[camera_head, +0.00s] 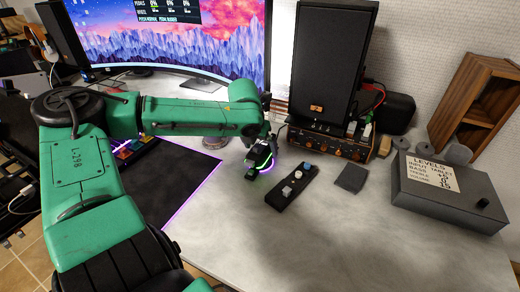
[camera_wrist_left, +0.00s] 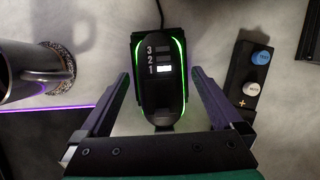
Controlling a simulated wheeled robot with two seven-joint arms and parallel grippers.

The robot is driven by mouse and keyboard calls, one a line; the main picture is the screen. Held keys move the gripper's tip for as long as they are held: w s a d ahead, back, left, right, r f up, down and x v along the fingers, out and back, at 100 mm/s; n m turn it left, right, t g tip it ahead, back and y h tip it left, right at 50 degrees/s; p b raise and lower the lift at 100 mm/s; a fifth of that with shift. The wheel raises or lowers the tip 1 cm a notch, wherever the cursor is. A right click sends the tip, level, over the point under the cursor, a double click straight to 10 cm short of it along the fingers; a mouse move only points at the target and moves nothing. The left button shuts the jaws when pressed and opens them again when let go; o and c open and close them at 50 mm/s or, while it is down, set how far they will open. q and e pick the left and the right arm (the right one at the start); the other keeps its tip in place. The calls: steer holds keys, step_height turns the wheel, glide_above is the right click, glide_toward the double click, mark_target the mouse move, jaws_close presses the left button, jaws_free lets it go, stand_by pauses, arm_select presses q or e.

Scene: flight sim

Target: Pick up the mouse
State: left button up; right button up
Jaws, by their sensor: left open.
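The mouse is black with green glowing edges and the numbers 3, 2, 1 on top (camera_wrist_left: 158,70). In the wrist view it lies between the two fingers of my left gripper (camera_wrist_left: 160,78), with a gap on each side. My left gripper is open and holds nothing. In the head view the gripper (camera_head: 260,163) is over the mouse at the right of the dark desk mat, and mostly hides it; a glowing rim shows there. My right gripper is not in view.
A black strip with knobs (camera_head: 292,187) lies just right of the mouse. A metal mug (camera_wrist_left: 28,65) stands to its left in the wrist view. Behind are an amplifier (camera_head: 325,146), a speaker (camera_head: 333,60) and the monitor (camera_head: 170,40). A grey box (camera_head: 460,205) stands right. The front desk is clear.

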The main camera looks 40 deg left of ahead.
mark_target(260, 146)
arm_select(q)
steer(key=shift+r, duration=0.1)
steer(key=c, duration=1.4)
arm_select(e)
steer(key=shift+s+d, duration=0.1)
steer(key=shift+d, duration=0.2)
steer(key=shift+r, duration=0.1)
arm_select(q)
step_height(260, 146, up, 20)
steer(key=p, duration=0.5)
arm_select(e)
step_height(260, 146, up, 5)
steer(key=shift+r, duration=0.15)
